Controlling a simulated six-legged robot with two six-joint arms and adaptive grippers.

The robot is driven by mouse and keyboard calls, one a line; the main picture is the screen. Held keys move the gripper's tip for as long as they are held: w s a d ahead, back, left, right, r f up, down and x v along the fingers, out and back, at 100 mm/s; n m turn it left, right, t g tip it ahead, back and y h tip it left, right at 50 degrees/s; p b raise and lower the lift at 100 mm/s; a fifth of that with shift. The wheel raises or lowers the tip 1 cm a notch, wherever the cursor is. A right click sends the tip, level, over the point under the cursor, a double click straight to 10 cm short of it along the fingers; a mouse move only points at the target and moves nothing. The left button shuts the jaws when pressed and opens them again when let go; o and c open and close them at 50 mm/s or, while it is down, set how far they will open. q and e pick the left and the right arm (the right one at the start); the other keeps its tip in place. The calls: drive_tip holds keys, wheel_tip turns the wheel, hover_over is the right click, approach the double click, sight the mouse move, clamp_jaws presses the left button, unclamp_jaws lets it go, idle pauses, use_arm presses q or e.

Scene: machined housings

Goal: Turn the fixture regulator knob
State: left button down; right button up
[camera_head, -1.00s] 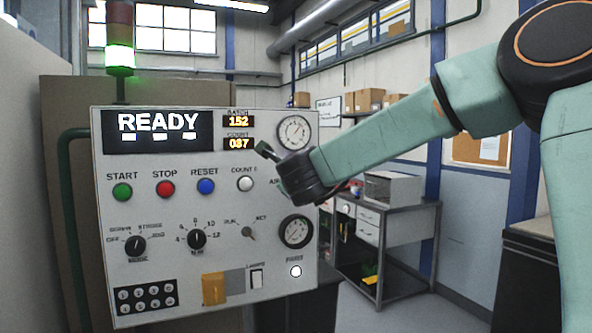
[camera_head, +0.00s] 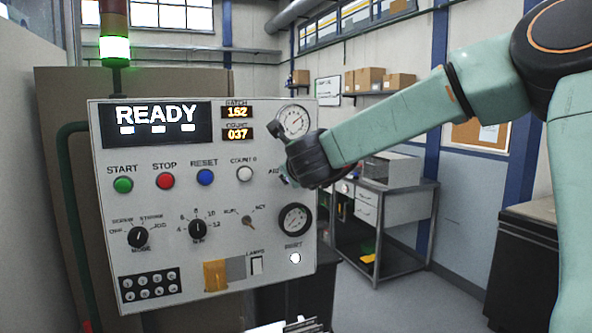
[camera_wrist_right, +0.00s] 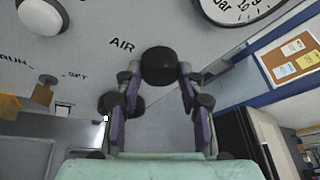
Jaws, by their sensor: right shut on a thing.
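The regulator knob (camera_wrist_right: 160,65) is a round black knob beside the "AIR" label on the light grey control panel (camera_head: 150,285). In the wrist view it sits between the two fingertips of my right gripper (camera_wrist_right: 159,76), which is shut on it. My left gripper cannot be made out in either view.
The display (camera_head: 157,125) reads READY. Green (camera_head: 123,184), red (camera_head: 165,181), blue (camera_head: 205,177) and white (camera_head: 245,173) buttons lie left of my right gripper. A mode knob (camera_head: 139,237) and other selectors are below. A grey workbench (camera_head: 395,197) stands behind on the right.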

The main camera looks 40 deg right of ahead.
drive_tip(key=o, duration=1.2)
drive_tip(key=shift+d, duration=0.1)
